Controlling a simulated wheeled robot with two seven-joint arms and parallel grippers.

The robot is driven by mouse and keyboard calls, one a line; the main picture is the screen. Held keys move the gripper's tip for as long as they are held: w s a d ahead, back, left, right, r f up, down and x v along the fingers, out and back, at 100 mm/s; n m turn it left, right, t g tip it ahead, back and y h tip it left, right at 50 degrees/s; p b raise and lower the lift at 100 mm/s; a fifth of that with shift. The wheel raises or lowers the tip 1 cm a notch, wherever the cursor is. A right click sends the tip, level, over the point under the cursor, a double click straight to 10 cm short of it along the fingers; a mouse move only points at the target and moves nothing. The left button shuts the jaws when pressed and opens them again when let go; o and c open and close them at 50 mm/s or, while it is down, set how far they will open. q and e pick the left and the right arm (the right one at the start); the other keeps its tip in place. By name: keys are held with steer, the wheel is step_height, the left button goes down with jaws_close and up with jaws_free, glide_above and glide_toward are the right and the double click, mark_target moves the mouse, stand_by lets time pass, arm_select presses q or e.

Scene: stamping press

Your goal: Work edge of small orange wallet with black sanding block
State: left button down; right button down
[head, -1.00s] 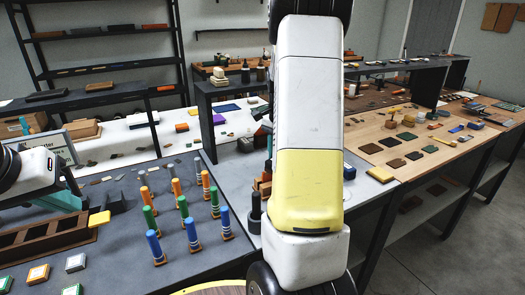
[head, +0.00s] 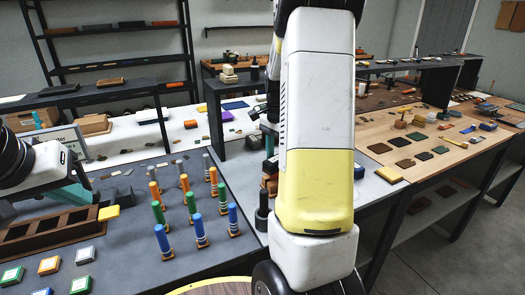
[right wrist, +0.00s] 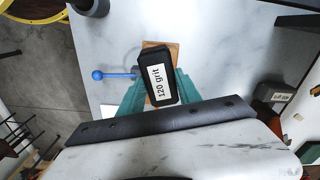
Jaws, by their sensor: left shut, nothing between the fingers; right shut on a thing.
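In the right wrist view, my right gripper (right wrist: 150,92) has its teal fingers shut on a black sanding block (right wrist: 161,97) with a white "120 grit" label. A small orange-tan flat piece, apparently the wallet (right wrist: 174,49), lies on the grey top just behind the block and is partly covered by it. I cannot tell whether the block touches its edge. In the head view my right arm hides the right gripper, block and wallet. My left gripper (head: 80,196) shows its teal parts at the left, above the bench near the brown tray; it holds nothing.
A blue ball-ended tool (right wrist: 112,75) lies left of the block in the wrist view. A grey block (right wrist: 272,95) stands to the right. The brown compartment tray (head: 45,232) and several coloured upright cylinders (head: 196,230) occupy the left bench.

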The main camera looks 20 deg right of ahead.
steer(key=shift+a, duration=0.4)
steer(key=shift+d, duration=0.15)
steer(key=shift+d, duration=1.75)
steer(key=shift+d, duration=0.1)
steer(key=shift+w+d, duration=0.15)
steer(key=shift+d, duration=1.55)
steer(key=shift+a, duration=0.1)
steer(key=shift+a, duration=1.8)
